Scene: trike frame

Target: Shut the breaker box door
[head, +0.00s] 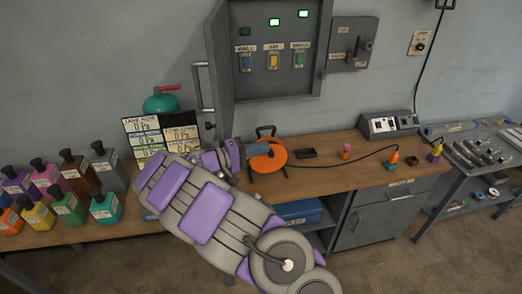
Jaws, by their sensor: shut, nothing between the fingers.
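The grey breaker box (285,88) is on the wall, with its inside facing me. Its door (219,65) hangs open on the left side, swung out toward me and seen nearly edge-on. A pale bar handle (203,88) stands on the door's outer face. Inside are three coloured switches under labels and several small screens, some lit green. My gripper (230,158) is below the door, low over the workbench. It is small and partly hidden by my arm; it appears shut and empty, apart from the door and handle.
The wooden workbench (335,175) runs below the box. An orange reel (268,156) lies just right of my gripper. Several coloured bottles (70,190), a label board (160,131) and a green kettle-like vessel (160,101) stand at left. A grey switch box (351,43) is right of the breaker box.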

